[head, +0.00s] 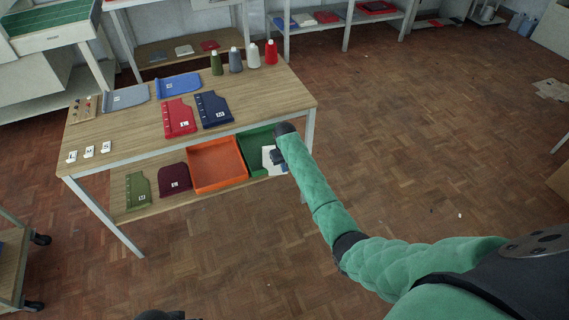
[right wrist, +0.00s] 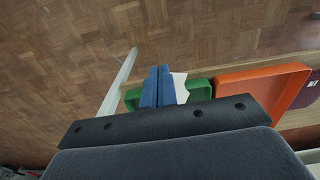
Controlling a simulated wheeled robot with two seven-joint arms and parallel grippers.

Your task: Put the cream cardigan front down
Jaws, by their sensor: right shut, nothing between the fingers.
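The cream cardigan front (head: 267,153) lies in the green tray (head: 256,138) on the lower shelf of the table, at its right end. It is partly hidden by my right gripper (head: 276,158). In the right wrist view the cream piece (right wrist: 180,88) shows just beyond and beside the blue fingers (right wrist: 164,70), over the green tray (right wrist: 200,86). My right gripper is shut with nothing between its fingers, apart from the piece or only beside it; whether they touch is unclear. My left gripper's fingers are not visible.
An orange tray (head: 217,142) stands left of the green one, with maroon (head: 174,172) and green (head: 138,184) pieces further left. The table's right front leg is close to my arm.

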